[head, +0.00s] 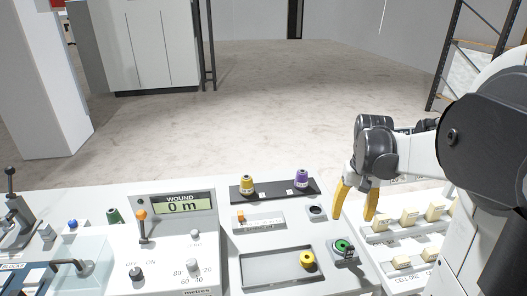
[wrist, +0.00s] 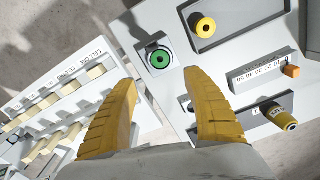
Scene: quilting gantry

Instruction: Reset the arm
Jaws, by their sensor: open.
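My gripper (head: 356,203) has two yellow fingers and hangs above the right side of the white control console (head: 195,243). Its fingers are spread apart with nothing between them. In the wrist view my gripper (wrist: 165,105) shows both fingers, with the console below. My arm reaches in from the right of the head view.
A dark rack holds a yellow spool (head: 246,184) and a purple spool (head: 302,178). Another yellow spool (head: 307,259) lies in a grey tray (head: 262,270). Cream rocker switches (head: 409,217) stand right of the gripper. A display (head: 180,205) reads "WOUND 0 m". Open floor lies beyond the console.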

